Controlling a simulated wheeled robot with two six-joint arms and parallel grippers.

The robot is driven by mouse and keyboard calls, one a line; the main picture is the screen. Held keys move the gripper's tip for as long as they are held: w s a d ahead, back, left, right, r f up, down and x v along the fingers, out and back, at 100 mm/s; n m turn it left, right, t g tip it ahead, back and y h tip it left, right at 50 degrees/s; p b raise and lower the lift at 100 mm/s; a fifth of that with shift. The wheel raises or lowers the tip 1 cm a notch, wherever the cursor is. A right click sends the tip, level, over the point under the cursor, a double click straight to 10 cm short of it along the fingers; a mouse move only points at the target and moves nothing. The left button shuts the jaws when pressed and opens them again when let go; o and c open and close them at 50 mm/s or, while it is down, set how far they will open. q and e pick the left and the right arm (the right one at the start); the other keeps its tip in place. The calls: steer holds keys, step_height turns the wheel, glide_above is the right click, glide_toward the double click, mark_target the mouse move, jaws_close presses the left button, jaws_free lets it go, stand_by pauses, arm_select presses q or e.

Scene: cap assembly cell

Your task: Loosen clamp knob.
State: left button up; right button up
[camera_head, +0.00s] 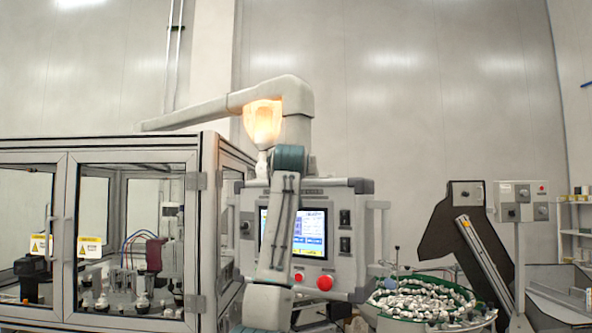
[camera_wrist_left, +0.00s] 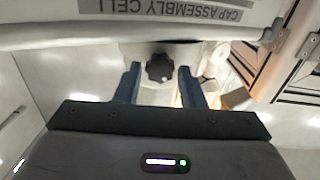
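The clamp knob (camera_wrist_left: 160,68) is black, round and lobed. It sits on a pale bracket in the left wrist view. My left gripper (camera_wrist_left: 159,69) is open, with one blue-grey finger on each side of the knob. A gap shows between the knob and each finger, and I cannot tell how far the fingertips reach along its depth. In the head view, an arm of mine crosses the front of the control panel (camera_head: 345,240). I cannot make out the left fingertips or the knob there. My right gripper is in neither view.
A grey tube (camera_wrist_left: 90,35) runs beside the bracket, near an upside-down "CAP ASSEMBLY CELL" label (camera_wrist_left: 192,10). A glazed machine enclosure (camera_head: 207,230) stands left of the panel. A thick overhead boom (camera_head: 215,108) and a glowing orange lamp (camera_head: 263,122) are above. A parts bowl (camera_head: 425,298) is at right.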

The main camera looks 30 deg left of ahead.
arm_select(q)
steer(key=c, duration=0.5)
steer(key=shift+c, duration=0.2)
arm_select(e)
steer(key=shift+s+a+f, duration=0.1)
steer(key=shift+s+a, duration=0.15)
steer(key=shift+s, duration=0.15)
arm_select(q)
steer(key=shift+n, duration=0.3)
steer(key=n+b, duration=0.3)
steer(key=n, duration=1.5)
steer(key=shift+n, duration=0.3)
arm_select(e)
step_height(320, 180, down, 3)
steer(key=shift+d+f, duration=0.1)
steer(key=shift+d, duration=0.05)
arm_select(q)
steer(key=shift+f+n, duration=0.1)
steer(key=shift+n, duration=0.2)
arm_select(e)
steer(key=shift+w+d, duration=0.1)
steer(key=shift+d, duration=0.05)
arm_select(q)
steer(key=o, duration=1)
